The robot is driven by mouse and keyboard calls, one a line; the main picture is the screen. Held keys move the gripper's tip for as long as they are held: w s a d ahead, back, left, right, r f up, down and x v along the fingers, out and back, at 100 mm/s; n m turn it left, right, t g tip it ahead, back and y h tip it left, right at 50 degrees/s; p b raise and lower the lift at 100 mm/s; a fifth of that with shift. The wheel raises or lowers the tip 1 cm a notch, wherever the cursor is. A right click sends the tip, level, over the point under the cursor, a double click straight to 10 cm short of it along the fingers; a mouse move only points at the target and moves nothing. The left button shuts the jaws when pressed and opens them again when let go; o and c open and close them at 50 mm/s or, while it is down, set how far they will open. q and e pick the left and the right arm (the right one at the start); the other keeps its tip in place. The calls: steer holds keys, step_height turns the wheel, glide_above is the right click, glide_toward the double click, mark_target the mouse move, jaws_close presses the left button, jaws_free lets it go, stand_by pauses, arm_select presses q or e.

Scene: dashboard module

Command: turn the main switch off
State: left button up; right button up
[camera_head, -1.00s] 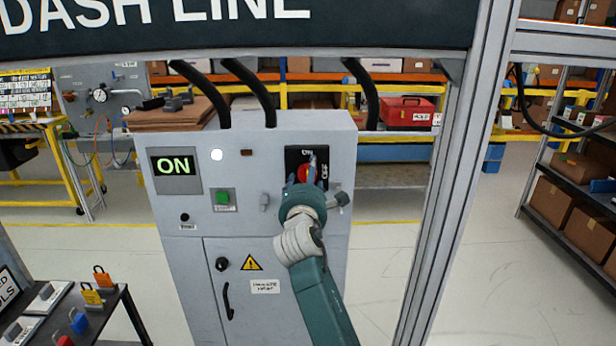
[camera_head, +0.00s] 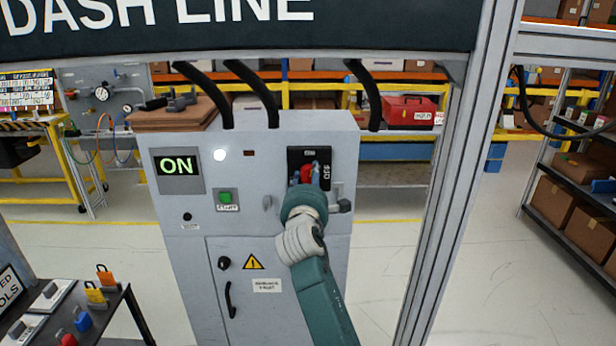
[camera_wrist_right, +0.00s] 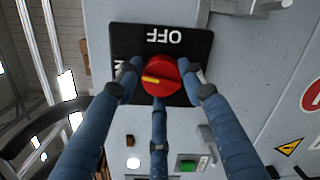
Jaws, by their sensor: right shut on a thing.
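The main switch is a red rotary knob (camera_wrist_right: 161,77) with a yellow mark, set on a black plate (camera_wrist_right: 187,40) lettered OFF and, partly hidden, ON. In the right wrist view the yellow mark points left, towards the partly covered ON lettering. My right gripper (camera_wrist_right: 163,75) has its blue fingers closed around the knob. In the head view the knob (camera_head: 307,172) is partly hidden by my right gripper (camera_head: 308,180). The display (camera_head: 177,167) on the grey cabinet (camera_head: 235,150) reads ON in green. My left gripper is in neither view.
A white lamp (camera_head: 220,155) is lit and a green button (camera_head: 225,197) sits below it. A metal post (camera_head: 455,180) stands right of the cabinet. A dark table (camera_head: 105,320) with several padlocks is at the lower left. A shelf with boxes (camera_head: 560,210) stands at the right.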

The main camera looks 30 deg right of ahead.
steer(key=m+p, duration=0.1)
steer(key=m, duration=0.4)
steer(key=m+y, duration=0.1)
steer(key=m, duration=0.3)
steer(key=m+p, duration=0.1)
steer(key=m, duration=0.4)
steer(key=shift+s+d+f+m+y+p, duration=0.2)
steer(key=shift+d+f+m+y+p, duration=0.1)
steer(key=shift+f+y, duration=0.1)
steer(key=shift+f, duration=0.15)
steer(key=o, duration=1.1)
steer(key=shift+d, duration=0.15)
steer(key=shift+r, duration=0.25)
steer(key=v, duration=0.7)
steer(key=shift+s, duration=0.25)
